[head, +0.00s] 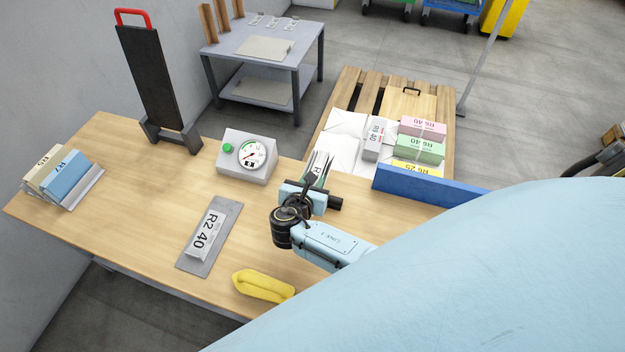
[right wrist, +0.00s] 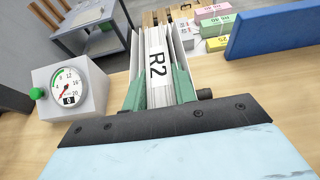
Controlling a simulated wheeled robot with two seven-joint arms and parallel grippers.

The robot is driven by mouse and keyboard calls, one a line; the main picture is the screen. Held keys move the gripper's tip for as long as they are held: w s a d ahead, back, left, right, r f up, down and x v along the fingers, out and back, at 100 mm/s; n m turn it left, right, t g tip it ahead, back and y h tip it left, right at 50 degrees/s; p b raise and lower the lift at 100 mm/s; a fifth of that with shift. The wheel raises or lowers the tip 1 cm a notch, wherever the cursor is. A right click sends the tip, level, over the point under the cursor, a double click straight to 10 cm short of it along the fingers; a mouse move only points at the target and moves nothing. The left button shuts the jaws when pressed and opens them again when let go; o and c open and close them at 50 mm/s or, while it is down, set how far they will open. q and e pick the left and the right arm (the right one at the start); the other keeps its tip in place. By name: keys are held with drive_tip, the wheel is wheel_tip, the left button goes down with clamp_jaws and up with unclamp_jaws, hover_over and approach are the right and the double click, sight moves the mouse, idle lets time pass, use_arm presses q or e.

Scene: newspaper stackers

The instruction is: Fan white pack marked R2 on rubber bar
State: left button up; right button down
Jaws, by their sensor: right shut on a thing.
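A white pack marked R2 (right wrist: 157,62) is between the fingers of my right gripper (right wrist: 160,92) in the right wrist view, its label facing the camera. In the head view my right gripper (head: 318,183) is over the table, right of the gauge, and mostly hides this pack. My left gripper is not in view.
A gauge box with a green button (head: 247,157) stands behind the plate. Yellow gloves or cloth (head: 263,285) lie near the front edge. Packs R5 and R7 (head: 64,173) stand far left. A blue barrier (head: 425,188) borders the right; banded packs (head: 420,145) sit on the pallet beyond.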

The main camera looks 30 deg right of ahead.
sight(318, 168)
drive_tip(key=shift+w+d, duration=0.25)
drive_tip(key=shift+d, duration=0.05)
drive_tip(key=shift+w+d, duration=0.1)
drive_tip(key=shift+d, duration=0.05)
drive_tip(key=shift+w+d, duration=0.25)
drive_tip(key=shift+d, duration=0.1)
drive_tip(key=shift+w+d, duration=0.1)
drive_tip(key=shift+w+d, duration=0.35)
drive_tip(key=shift+d, duration=0.1)
drive_tip(key=shift+w, duration=0.1)
drive_tip(key=shift+w+d, duration=0.35)
drive_tip(key=shift+d, duration=0.1)
drive_tip(key=shift+w, duration=0.1)
drive_tip(key=shift+w+d, duration=0.25)
drive_tip(key=shift+d, duration=0.15)
